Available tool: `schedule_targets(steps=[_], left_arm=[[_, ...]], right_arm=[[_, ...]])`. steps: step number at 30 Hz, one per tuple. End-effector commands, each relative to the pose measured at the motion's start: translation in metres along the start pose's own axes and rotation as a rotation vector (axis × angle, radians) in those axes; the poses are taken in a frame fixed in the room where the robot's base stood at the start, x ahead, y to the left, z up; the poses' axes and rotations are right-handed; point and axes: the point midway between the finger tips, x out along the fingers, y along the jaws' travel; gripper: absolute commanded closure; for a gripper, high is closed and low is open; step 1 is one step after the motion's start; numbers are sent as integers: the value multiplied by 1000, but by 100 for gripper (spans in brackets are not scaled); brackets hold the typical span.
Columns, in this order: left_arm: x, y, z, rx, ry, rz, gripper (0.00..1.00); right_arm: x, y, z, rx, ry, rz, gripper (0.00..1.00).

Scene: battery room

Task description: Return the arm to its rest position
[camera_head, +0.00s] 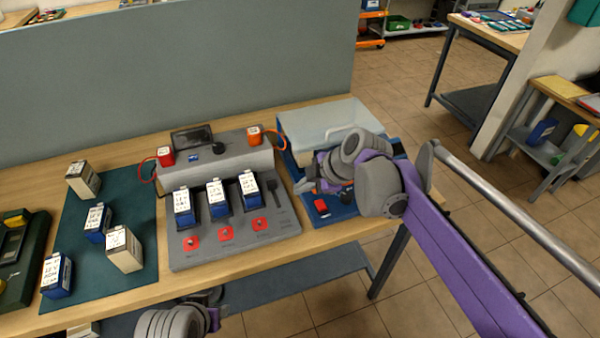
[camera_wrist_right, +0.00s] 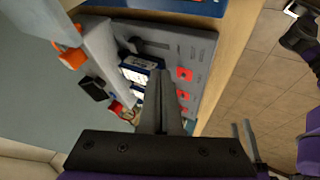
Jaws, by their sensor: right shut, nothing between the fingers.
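My right arm (camera_head: 455,240), purple and grey, reaches in from the right in the head view. Its right gripper (camera_head: 305,186) hangs just right of the grey charging station, over the blue tray area. In the right wrist view the right gripper (camera_wrist_right: 161,75) has its two fingers together with nothing between them. Part of my left arm (camera_head: 172,322) shows at the bottom edge of the head view, in front of the bench. Dark parts at its end are small, and the left fingers cannot be made out.
The grey charging station (camera_head: 225,246) holds three batteries in its slots. Several batteries stand on the green mat (camera_head: 90,278). A clear-lidded box (camera_head: 320,121) and a blue tray (camera_head: 342,210) with a red item sit at the bench's right end. Open floor (camera_head: 430,318) lies to the right.

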Motion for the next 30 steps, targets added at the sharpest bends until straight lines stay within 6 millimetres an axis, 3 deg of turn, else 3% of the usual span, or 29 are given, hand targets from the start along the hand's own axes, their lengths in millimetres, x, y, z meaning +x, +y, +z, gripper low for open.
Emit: schedule_targets(steps=[7, 11, 18, 24, 30], left_arm=[[0, 0, 0, 0, 0, 0, 50], [-3, 0, -2, 0, 2, 0, 50], [-11, 0, -9, 0, 7, 0, 50], [-17, 0, -14, 0, 11, 0, 50], [-20, 0, -18, 0, 13, 0, 50]], right_arm=[[-3, -4, 1, 24, -8, 0, 100], [-18, -27, 10, 174, -59, 6, 100], [-60, -117, 43, 738, -233, 99, 100], [-82, -197, 74, 1209, -339, 264, 100], [-89, -248, 96, 1510, -375, 412, 100]])
